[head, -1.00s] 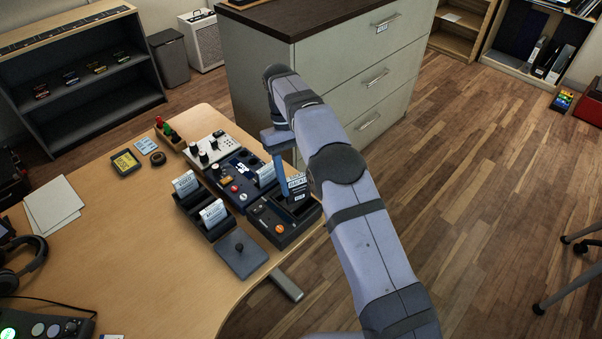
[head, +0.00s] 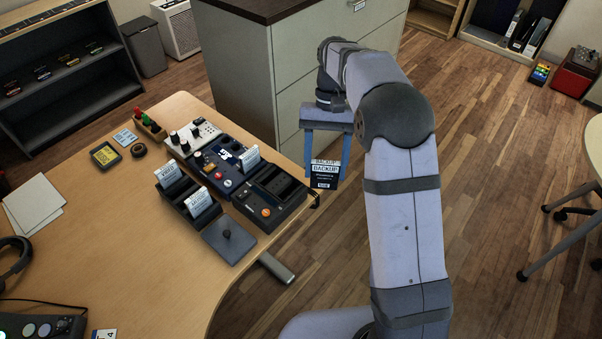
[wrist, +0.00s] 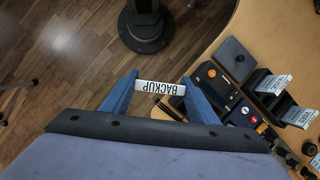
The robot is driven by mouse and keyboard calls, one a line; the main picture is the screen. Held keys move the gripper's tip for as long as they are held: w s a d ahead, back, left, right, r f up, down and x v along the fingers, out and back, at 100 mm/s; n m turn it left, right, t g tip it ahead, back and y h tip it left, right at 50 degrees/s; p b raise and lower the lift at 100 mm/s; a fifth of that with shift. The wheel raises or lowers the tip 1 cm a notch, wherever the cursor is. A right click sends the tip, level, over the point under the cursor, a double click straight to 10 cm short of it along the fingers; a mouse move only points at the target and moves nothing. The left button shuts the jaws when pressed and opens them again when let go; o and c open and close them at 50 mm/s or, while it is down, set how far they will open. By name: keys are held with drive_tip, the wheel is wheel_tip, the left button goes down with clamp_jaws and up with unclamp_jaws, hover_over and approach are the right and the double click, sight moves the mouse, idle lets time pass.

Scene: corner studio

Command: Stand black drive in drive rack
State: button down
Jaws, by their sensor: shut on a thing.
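The black drive (head: 324,181), with a white BACKUP label, is held upright between the two blue fingers of my gripper (head: 327,160). In the head view it appears past the table's right edge, against the floor. In the wrist view the label (wrist: 160,88) faces the camera between the fingertips (wrist: 160,86), and the drive's body is mostly hidden below it. The black drive rack (head: 180,197) stands on the table, left of my gripper and apart from it. Two white-labelled drives stand in it. It also shows at the right of the wrist view (wrist: 284,103).
A dark unit with an orange knob (head: 265,212) stands between the rack and my gripper. A blue unit (head: 213,172) and a white unit (head: 190,139) are behind it. A grey plate with a knob (head: 229,241) lies in front. A drawer cabinet (head: 240,85) stands behind.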

drive_tip(key=d+r+m, duration=0.1)
drive_tip(key=d+r, duration=0.1)
drive_tip(key=d, duration=0.3)
drive_tip(key=w+a+m+t+y+p, duration=0.1)
drive_tip(key=w+a+m+p, duration=0.3)
drive_tip(key=a, duration=0.3)
drive_tip(key=w+a+f+m+t+y+p, duration=0.1)
drive_tip(key=a+m+p, duration=0.2)
drive_tip(key=a+p, duration=0.35)
drive_tip(key=w+a+m+t+y+p, duration=0.1)
drive_tip(key=w+a+m+p, duration=0.25)
drive_tip(key=a, duration=0.45)
drive_tip(key=s+a+f+m+t+p, duration=0.1)
drive_tip(key=s+a+m+t+p, duration=0.1)
drive_tip(key=a+m+p, duration=0.45)
drive_tip(key=s+a+f+m+t+p, duration=0.1)
drive_tip(key=a+m+t+p, duration=0.15)
drive_tip(key=a, duration=0.75)
drive_tip(key=a+f+m+p, duration=0.1)
drive_tip(key=a+f+m, duration=0.3)
drive_tip(key=f, duration=0.2)
drive_tip(key=shift+a+f+p, duration=0.15)
drive_tip(key=shift+p, duration=0.15)
drive_tip(key=shift+f, duration=0.2)
drive_tip(key=shift+f+b, duration=1.6)
drive_tip(key=shift+b, duration=0.25)
